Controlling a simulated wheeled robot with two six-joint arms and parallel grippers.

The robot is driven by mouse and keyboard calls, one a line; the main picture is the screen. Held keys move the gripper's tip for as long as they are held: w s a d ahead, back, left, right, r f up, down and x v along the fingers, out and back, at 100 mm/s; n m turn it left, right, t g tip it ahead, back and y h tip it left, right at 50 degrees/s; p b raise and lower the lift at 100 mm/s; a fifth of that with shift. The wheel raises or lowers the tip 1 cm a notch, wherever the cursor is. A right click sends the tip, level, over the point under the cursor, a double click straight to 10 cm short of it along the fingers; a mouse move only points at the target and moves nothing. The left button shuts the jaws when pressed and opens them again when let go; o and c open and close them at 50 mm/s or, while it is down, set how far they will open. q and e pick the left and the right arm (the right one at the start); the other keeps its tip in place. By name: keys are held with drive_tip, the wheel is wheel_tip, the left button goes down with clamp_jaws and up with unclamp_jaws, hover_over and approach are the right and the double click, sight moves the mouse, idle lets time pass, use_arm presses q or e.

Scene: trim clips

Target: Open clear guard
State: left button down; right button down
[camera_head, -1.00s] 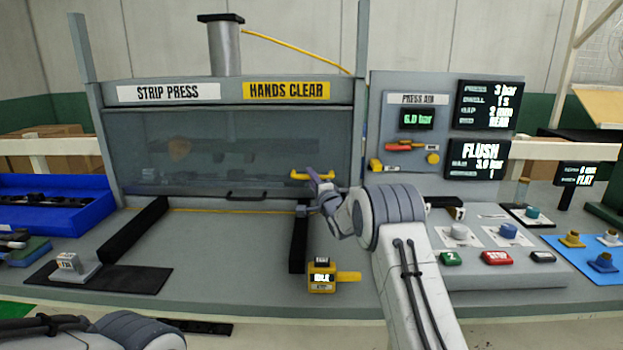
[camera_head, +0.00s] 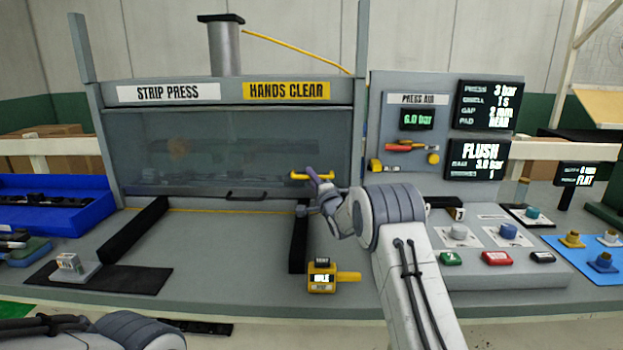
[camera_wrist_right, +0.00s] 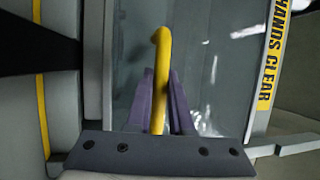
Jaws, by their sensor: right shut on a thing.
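The clear guard (camera_head: 225,150) is a see-through panel across the front of the strip press, below the "HANDS CLEAR" sign. It is down, with a dark handle (camera_head: 246,196) at its lower edge. A yellow bar handle (camera_head: 300,176) shows at the guard's right side. My right gripper (camera_head: 316,178) is at this yellow handle. In the right wrist view, the yellow handle (camera_wrist_right: 162,60) runs between the two purple fingers (camera_wrist_right: 160,105), which are shut on it. Only part of my left arm shows at the lower left; its gripper is out of view.
A yellow timer-like block (camera_head: 321,276) stands on the bench front, below my right gripper. Black rails (camera_head: 133,232) lie on the bench before the press. Buttons (camera_head: 497,258) and display panels stand at the right. A blue bin (camera_head: 50,203) is at the left.

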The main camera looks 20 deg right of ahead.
wheel_tip(320, 180, up, 19)
drive_tip(key=p, duration=1)
drive_tip(key=shift+r, duration=0.15)
drive_tip(key=c, duration=0.8)
unclamp_jaws()
drive_tip(key=shift+s+f, duration=0.1)
drive_tip(key=shift+f, duration=0.1)
drive_tip(key=shift+s+f, duration=0.1)
drive_tip(key=shift+s, duration=0.2)
drive_tip(key=s+f+b, duration=0.1)
drive_tip(key=s+b, duration=0.2)
drive_tip(key=s, duration=0.6)
drive_tip(key=shift+s+d+f, duration=0.2)
drive_tip(key=shift+s+d, duration=0.05)
drive_tip(key=shift+d, duration=0.15)
